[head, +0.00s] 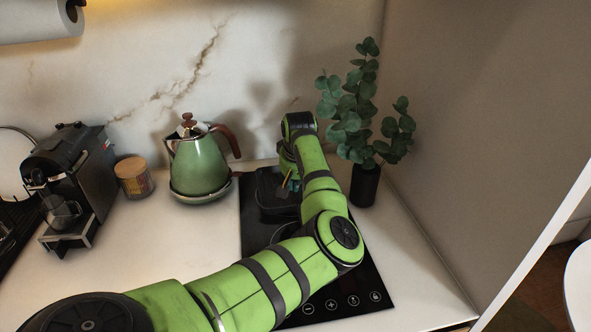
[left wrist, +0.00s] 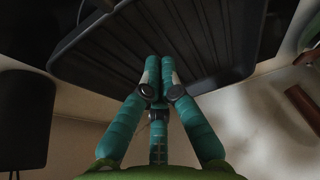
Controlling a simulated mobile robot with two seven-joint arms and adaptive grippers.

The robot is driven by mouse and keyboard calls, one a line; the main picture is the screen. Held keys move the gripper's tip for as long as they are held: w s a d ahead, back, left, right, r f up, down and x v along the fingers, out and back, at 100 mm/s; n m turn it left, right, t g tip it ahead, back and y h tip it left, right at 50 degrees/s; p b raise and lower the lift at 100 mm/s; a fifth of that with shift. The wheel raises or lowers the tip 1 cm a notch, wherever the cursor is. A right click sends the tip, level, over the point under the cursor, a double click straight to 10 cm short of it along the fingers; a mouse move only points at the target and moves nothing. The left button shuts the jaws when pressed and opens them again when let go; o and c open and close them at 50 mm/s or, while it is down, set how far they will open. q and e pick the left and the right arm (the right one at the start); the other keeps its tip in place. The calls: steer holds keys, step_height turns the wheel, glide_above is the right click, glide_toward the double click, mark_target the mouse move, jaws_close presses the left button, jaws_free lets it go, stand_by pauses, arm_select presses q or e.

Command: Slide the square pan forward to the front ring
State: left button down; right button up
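The dark square pan (head: 268,207) sits on the rear part of the black hob (head: 352,277), partly hidden by my left arm. In the left wrist view the pan (left wrist: 105,50) shows as a dark ribbed surface with a raised rim. My left gripper (head: 289,186) points down at the pan's back right side. In the left wrist view its teal fingers (left wrist: 159,66) are together, with nothing visible between them. They overlap the pan's near edge; I cannot tell whether they touch it. The front ring (head: 284,233) is mostly hidden under my arm. My right gripper is not in view.
A green kettle (head: 200,165) stands left of the hob. A plant in a dark vase (head: 364,186) stands close to the right of my wrist. A lidded jar (head: 134,178) and a coffee machine (head: 75,180) are farther left.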

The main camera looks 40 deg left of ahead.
mark_target(296, 202)
arm_select(q)
steer(key=s+d+p, duration=0.1)
steer(key=s+d, duration=0.1)
steer(key=shift+d+f+p, duration=0.1)
steer(key=shift+d+p, duration=0.2)
steer(key=shift+p, duration=0.05)
steer(key=shift+s+d, duration=0.2)
steer(key=shift+s, duration=0.05)
steer(key=shift+f, duration=0.1)
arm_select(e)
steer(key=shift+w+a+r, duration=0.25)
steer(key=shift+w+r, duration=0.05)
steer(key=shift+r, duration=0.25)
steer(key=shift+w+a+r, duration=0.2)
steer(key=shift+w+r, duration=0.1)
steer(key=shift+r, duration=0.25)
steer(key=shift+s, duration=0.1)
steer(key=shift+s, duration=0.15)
